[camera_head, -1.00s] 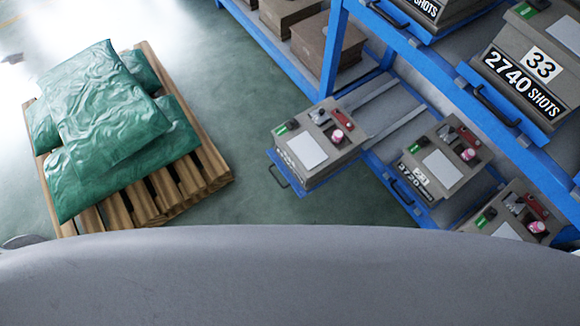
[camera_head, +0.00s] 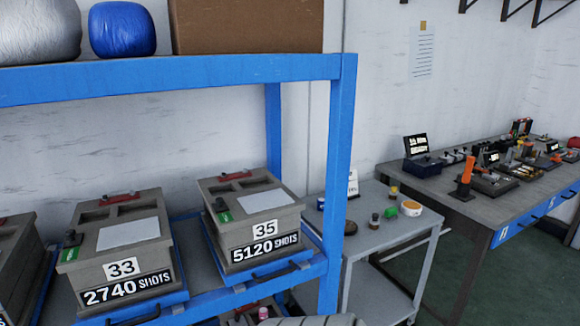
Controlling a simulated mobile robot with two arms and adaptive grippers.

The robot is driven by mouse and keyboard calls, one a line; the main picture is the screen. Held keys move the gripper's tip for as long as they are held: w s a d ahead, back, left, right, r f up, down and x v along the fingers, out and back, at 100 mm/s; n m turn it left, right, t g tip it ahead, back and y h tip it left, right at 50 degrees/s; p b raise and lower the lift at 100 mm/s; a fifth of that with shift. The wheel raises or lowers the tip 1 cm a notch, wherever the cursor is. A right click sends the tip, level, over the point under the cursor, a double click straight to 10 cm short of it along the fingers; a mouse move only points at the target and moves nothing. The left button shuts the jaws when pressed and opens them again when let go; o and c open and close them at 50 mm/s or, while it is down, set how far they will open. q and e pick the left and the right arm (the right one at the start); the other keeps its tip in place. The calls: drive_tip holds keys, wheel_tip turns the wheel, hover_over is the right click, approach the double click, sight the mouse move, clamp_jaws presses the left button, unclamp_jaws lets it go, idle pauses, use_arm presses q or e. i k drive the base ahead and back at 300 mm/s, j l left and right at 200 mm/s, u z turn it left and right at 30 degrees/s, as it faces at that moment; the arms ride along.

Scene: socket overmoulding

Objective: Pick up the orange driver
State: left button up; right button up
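An orange-handled tool (camera_head: 467,172), which looks like the orange driver, stands roughly upright near the left front corner of the workbench (camera_head: 505,204) at the right. Its lower end is dark and small at this distance. No gripper touches it. Neither of my grippers is in view.
A blue rack (camera_head: 340,180) with grey mould boxes (camera_head: 120,268) fills the left. A grey cart (camera_head: 385,228) with small jars and a green block (camera_head: 411,208) stands between rack and workbench. Green floor (camera_head: 485,285) shows in front of the bench.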

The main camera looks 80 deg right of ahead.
sight(466, 179)
drive_tip(key=z, duration=3.7)
drive_tip(key=i+l+u, duration=0.1)
drive_tip(key=i+l, duration=0.7)
drive_tip(key=l, duration=0.15)
